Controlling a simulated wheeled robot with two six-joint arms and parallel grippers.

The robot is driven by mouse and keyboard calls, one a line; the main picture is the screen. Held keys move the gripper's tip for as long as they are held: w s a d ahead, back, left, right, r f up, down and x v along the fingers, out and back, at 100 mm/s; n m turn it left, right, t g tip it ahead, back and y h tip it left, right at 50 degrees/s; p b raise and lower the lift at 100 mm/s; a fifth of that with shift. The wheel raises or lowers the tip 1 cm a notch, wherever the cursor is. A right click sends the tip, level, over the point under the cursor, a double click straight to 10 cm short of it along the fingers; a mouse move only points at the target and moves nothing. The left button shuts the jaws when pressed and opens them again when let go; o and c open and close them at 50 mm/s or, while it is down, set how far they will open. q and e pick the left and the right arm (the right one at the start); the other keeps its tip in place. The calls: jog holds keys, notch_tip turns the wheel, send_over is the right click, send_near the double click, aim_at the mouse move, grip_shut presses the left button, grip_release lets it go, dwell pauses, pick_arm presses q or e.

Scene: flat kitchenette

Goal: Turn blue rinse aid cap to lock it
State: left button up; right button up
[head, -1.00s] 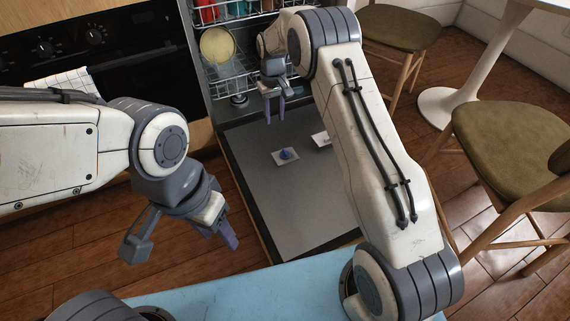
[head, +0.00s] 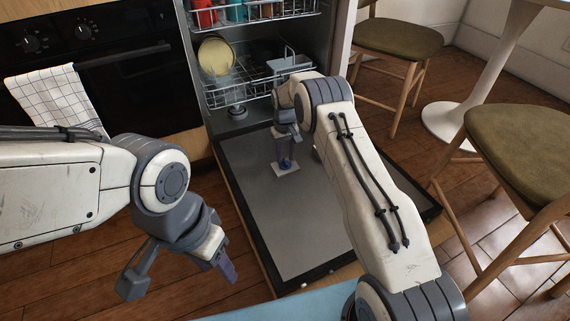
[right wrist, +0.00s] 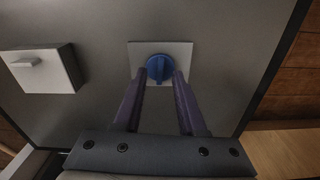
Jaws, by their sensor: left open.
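The blue rinse aid cap (right wrist: 159,68) sits on a pale square plate (right wrist: 180,50) on the inside of the open dishwasher door. In the head view the cap (head: 285,163) shows just below my right gripper (head: 284,156). In the right wrist view my right gripper (right wrist: 159,78) is open, with its two purple fingers on either side of the cap's near part. My left gripper (head: 222,268) is open and empty, away from the door at the left.
The dishwasher door (head: 300,230) lies open and flat, mostly clear. A pale box-like dispenser (right wrist: 42,68) is left of the cap in the right wrist view. Loaded racks (head: 240,92) stand behind. Chairs (head: 515,155) are at the right.

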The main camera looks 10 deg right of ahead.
jog(key=shift+f, duration=0.7)
grip_shut()
jog(key=shift+r, duration=0.1)
